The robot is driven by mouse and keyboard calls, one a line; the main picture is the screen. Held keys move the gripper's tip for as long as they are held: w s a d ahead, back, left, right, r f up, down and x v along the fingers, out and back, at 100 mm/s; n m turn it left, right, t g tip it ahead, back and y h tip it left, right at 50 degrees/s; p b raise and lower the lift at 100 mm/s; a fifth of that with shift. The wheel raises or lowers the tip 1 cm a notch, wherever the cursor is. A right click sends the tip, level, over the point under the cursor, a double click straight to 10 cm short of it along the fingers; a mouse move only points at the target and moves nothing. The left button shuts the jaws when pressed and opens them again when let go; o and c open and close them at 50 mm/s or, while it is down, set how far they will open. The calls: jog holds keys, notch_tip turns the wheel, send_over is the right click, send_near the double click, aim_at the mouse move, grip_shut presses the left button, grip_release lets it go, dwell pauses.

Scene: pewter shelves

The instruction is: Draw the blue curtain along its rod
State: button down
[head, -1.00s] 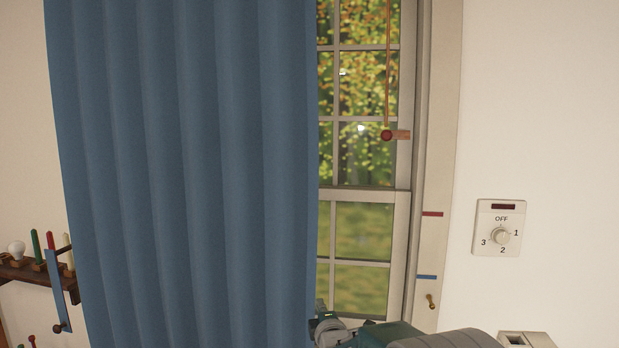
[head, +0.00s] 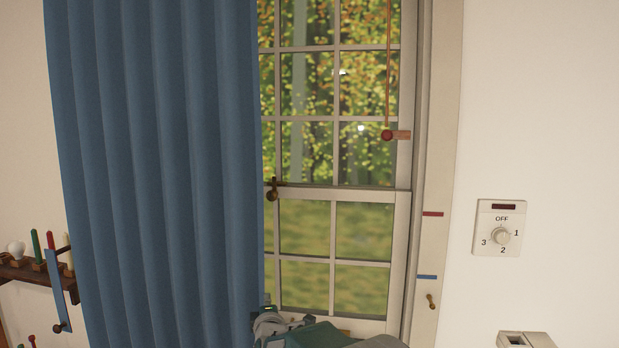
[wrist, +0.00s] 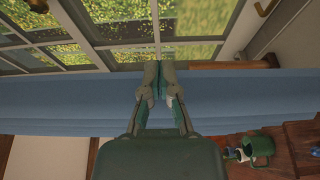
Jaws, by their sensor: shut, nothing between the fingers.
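The blue curtain (head: 155,180) hangs in folds over the left part of the window in the head view. Its right edge lies along the window's left pane column. In the wrist view the curtain (wrist: 60,105) is a blue band across the middle. My gripper (wrist: 159,68) is shut there, with its fingertips at the curtain's window-side edge and no cloth visible between them. In the head view my arm shows at the bottom, beside the curtain's right edge; the fingertips are hard to make out. The rod is out of view.
The window (head: 335,150) is uncovered right of the curtain, with a brass latch (head: 272,190) and a hanging cord with a red knob (head: 387,135). A dial switch (head: 500,235) is on the right wall. A small shelf (head: 30,277) with candles stands left of the curtain.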

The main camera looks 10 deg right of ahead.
aim_at(207, 295)
jog(key=shift+a, duration=0.25)
jog(key=w+a, duration=0.1)
jog(key=a, duration=0.4)
jog(key=w+a, duration=0.2)
jog(key=a, duration=0.3)
jog(key=w+a, duration=0.2)
jog(key=a, duration=0.3)
jog(key=shift+a, duration=0.15)
